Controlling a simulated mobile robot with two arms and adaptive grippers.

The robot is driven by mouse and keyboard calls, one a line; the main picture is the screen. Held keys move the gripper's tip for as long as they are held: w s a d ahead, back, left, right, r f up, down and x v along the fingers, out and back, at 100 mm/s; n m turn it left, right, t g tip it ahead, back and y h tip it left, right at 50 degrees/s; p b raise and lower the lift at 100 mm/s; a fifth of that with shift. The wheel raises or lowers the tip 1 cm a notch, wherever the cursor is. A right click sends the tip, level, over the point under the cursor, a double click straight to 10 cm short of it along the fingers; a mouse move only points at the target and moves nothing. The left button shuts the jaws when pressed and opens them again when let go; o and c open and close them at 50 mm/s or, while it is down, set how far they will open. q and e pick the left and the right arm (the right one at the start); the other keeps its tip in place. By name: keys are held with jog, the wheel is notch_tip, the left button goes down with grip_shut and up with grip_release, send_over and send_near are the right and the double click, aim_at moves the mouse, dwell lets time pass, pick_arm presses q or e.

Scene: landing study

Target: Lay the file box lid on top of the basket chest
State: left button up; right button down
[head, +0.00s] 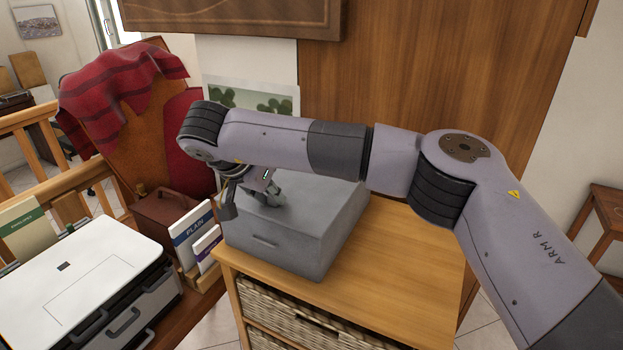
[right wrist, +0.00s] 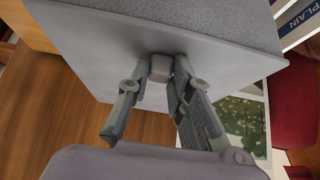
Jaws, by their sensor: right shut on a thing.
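The grey file box (head: 268,247) stands on the wooden top of the basket chest (head: 415,262). Its flat grey lid (head: 325,192) appears to rest on the box; I cannot make out a gap between them. My right gripper (head: 262,198) reaches down over the lid from the right and partly hides it. In the right wrist view, the fingers (right wrist: 160,85) are shut on a small grey knob (right wrist: 160,67) of the lid. My left gripper is not in view.
The chest top is bare to the right of the box. A white printer (head: 85,285), upright books (head: 194,232) and a brown box (head: 170,218) stand at left. A chair with a red plaid cloth (head: 115,85) is behind. A wooden panel (head: 440,80) rises behind the chest.

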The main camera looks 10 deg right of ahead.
jog(key=shift+s+d+f, duration=0.1)
jog(key=shift+f, duration=0.25)
jog(key=shift+w+r+p, duration=0.15)
jog(key=shift+r+p, duration=0.35)
jog(key=shift+r, duration=0.15)
jog(key=shift+w+r+p, duration=0.15)
jog(key=shift+r+p, duration=0.35)
jog(key=shift+r, duration=0.15)
jog(key=shift+r+p, duration=1.1)
jog(key=shift+r, duration=0.7)
